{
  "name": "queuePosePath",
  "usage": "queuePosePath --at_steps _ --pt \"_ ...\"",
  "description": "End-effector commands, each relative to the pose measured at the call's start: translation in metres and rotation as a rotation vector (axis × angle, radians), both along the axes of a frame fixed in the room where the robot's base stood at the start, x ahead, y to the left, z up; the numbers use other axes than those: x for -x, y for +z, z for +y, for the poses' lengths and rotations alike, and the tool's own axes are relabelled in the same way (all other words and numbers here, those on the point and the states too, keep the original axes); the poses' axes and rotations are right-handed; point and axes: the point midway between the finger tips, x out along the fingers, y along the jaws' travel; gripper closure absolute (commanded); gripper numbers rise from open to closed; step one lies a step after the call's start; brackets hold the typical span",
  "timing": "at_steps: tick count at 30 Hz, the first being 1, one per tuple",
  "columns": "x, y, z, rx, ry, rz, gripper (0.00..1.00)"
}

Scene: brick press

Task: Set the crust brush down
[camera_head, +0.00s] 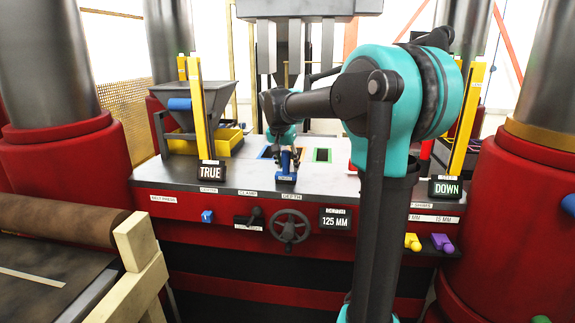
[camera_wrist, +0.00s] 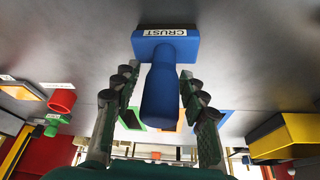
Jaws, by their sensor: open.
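The crust brush is blue, with a head labelled CRUST, and stands upright on the grey table top of the press, just in front of the blue-edged opening in the head view (camera_head: 286,178). In the wrist view the brush (camera_wrist: 162,92) has its head on the table and its handle pointing towards me. My gripper (camera_head: 287,152) is above the table at the handle. In the wrist view its fingers (camera_wrist: 156,78) are open, one on each side of the handle, with gaps visible. The brush's underside is hidden.
The grey table top (camera_head: 235,175) has a green-edged opening (camera_head: 322,155) right of the brush. A yellow bin (camera_wrist: 285,135) shows in the wrist view.

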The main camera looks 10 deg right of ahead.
Motion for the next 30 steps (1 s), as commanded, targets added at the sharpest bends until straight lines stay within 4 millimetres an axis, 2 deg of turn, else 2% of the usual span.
queuePosePath --at_steps 5,12,18,24,30 --pt "0.009 0.023 0.005 0.0 0.001 0.0 0.57" --pt "0.025 0.07 0.016 0.0 0.001 0.0 0.57" --pt "0.034 0.098 0.022 0.0 0.001 0.0 0.57" --pt "0.038 0.109 0.025 0.0 0.001 0.0 0.57" --pt "0.038 0.11 0.025 0.0 0.0 0.0 0.57"
